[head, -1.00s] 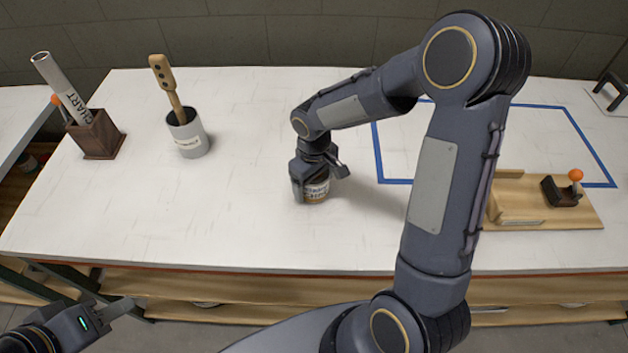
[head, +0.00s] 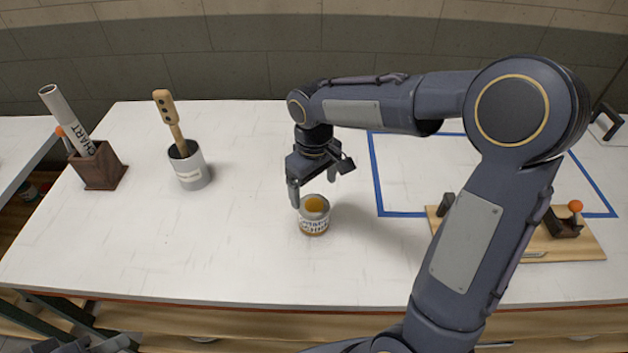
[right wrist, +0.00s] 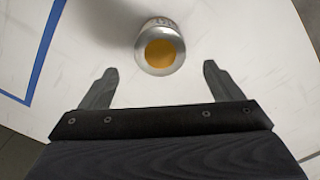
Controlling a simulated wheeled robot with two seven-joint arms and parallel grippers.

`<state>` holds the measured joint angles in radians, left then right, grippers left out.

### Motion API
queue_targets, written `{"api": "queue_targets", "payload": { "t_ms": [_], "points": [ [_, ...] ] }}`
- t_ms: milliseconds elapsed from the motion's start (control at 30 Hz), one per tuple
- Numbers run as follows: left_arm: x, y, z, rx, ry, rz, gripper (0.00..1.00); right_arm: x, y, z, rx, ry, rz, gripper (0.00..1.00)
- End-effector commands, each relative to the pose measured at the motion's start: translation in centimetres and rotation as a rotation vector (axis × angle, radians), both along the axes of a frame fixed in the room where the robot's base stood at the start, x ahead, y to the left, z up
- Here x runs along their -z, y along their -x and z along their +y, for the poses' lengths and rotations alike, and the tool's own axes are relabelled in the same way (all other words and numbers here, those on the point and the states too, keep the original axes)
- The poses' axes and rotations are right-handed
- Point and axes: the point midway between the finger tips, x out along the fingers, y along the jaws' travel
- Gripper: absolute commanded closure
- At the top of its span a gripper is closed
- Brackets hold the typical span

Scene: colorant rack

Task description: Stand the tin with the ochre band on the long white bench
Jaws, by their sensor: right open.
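A small metal tin (head: 314,226) stands upright on the long white bench (head: 220,250). Its top has an ochre disc and its side a pale printed label with an ochre-brown strip low down. It also shows in the right wrist view (right wrist: 160,48), just beyond the fingertips. My right gripper (head: 319,181) is open and empty, above and behind the tin in the head view, with its fingers apart from it. My left gripper (head: 112,344) barely shows at the bottom left edge; its jaws cannot be made out.
A grey cup (head: 189,171) with a wooden-handled tool and a dark wooden holder (head: 100,170) with a rolled chart stand at left. A blue tape outline (head: 376,180) lies right of the tin. A wooden board (head: 580,245) with an orange-knobbed piece is at right. Bench around the tin is clear.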

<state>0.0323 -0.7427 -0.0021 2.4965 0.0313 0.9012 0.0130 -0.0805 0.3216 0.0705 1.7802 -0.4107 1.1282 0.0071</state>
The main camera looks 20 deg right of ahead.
Motion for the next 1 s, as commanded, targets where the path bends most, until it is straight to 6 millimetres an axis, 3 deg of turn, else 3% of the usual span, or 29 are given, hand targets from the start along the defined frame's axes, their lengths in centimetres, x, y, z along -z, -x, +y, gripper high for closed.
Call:
{"api": "queue_targets", "payload": {
  "t_ms": [167,267,500,733,900,1000],
  "points": [
    [0.0,0.0,0.0,0.0,0.0,0.0,0.64,-1.5,0.5,-0.2,0.01,-0.009,-0.008,0.14],
    [0.0,0.0,0.0,0.0,0.0,0.0,0.64,-2.7,2.1,-0.7,0.044,-0.038,-0.036,0.14],
    [0.0,0.0,0.0,0.0,0.0,0.0,0.64,-5.5,9.9,-1.8,0.211,-0.188,-0.173,0.14],
    [0.0,0.0,0.0,0.0,0.0,0.0,0.64,-5.5,16.6,-1.0,0.373,-0.345,-0.316,0.14],
    [0.0,0.0,0.0,0.0,0.0,0.0,0.64,-4.7,19.1,-0.1,0.445,-0.42,-0.385,0.14],
    [0.0,0.0,0.0,0.0,0.0,0.0,0.64,-4.5,19.7,0.2,0.464,-0.441,-0.403,0.14]
  ]
}}
